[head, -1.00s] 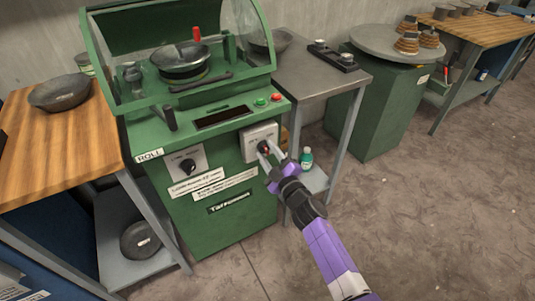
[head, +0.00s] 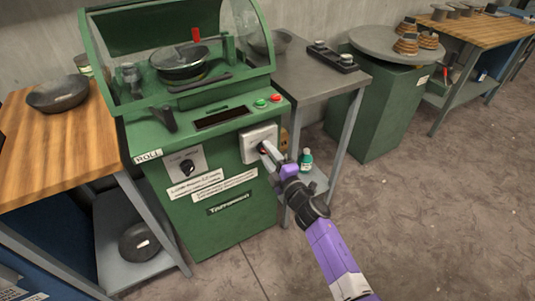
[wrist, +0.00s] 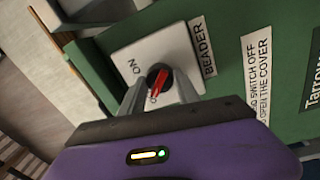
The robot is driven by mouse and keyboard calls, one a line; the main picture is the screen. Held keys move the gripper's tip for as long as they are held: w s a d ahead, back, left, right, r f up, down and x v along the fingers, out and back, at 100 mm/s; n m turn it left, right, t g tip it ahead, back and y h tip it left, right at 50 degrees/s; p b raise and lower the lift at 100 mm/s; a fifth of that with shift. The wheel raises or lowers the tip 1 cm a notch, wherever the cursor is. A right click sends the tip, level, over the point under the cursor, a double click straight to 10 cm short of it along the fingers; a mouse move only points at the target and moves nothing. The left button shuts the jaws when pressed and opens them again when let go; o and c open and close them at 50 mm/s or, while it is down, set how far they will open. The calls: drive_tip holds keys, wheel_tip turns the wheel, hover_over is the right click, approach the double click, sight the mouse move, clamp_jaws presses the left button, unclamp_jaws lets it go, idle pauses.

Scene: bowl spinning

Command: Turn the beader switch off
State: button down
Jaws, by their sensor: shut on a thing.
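The beader switch is a black round knob with a red bar handle (wrist: 160,80) on a pale square plate (wrist: 125,60). The plate also shows on the front of the green machine in the head view (head: 258,136). The word ON is on the plate, and a BEADER label (wrist: 203,45) is beside it. My gripper (head: 265,149) is at the knob, its fingers on either side of the red handle in the wrist view (wrist: 159,91), shut on it. The fingers partly hide the knob and the plate's lower lettering.
The green machine (head: 225,218) has a clear cover over a pan (head: 180,65), a ROLL knob (head: 187,167) at left and green and red buttons above. A metal table (head: 300,80) with a green-capped bottle (head: 306,160) stands at right. Open floor lies to the right.

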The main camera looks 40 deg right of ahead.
drive_tip(key=shift+f, duration=0.1)
drive_tip(key=c, duration=0.9)
unclamp_jaws()
drive_tip(key=shift+p+v, duration=0.35)
drive_tip(key=shift+v, duration=3.55)
